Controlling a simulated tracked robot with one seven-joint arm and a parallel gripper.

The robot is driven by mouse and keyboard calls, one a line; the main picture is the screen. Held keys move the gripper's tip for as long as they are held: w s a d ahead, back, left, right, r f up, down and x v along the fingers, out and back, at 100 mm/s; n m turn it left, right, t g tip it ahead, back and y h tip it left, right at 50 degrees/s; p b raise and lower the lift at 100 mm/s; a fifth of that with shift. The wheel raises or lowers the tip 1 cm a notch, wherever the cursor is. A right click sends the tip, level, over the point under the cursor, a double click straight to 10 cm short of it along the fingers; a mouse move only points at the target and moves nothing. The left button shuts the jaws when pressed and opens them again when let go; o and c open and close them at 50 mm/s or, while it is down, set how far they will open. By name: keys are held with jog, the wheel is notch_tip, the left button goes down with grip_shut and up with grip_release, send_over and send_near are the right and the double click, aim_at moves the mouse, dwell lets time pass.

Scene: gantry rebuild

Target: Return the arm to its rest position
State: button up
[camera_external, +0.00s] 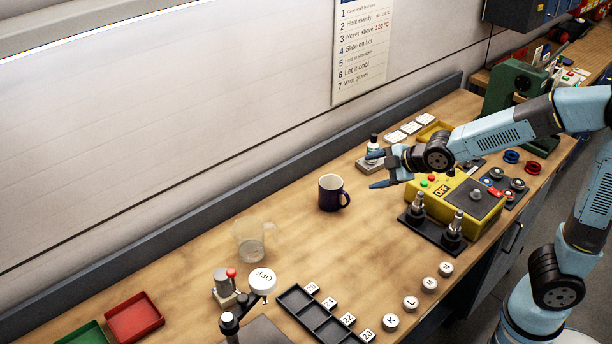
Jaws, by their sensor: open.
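My gripper (376,170) is open, with its two blue fingers apart and pointing left. It hangs above the workbench, near the yellow box with the OFF label, and nothing shows between its fingers. My blue arm comes in from the right side and reaches over the bench, with its elbow high at the right edge. A dark purple mug (331,193) stands upright on the bench to the left of the gripper, apart from it. The yellow box (452,197) with buttons is partly below the gripper and wrist.
A black base with two metal posts (434,230) stands in front of the yellow box. A small bottle (372,146) is just behind the gripper. Bare bench surrounds the mug.

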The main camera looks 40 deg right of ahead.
jog(key=s+d+r+m+g+h, duration=0.1)
jog(key=s+d+m, duration=0.3)
jog(key=s, duration=0.5)
jog(key=s+d+r+m+g+h, duration=0.1)
jog(key=s+d+m, duration=0.4)
jog(key=s, duration=0.5)
jog(key=s+d+r+m+g, duration=0.2)
jog(key=s+d+r+m, duration=0.1)
jog(key=s, duration=0.6)
jog(key=shift+s+d+m+h, duration=0.35)
jog(key=shift+d+m+h, duration=0.05)
jog(key=shift+d+m, duration=0.55)
jog(key=shift+r, duration=0.1)
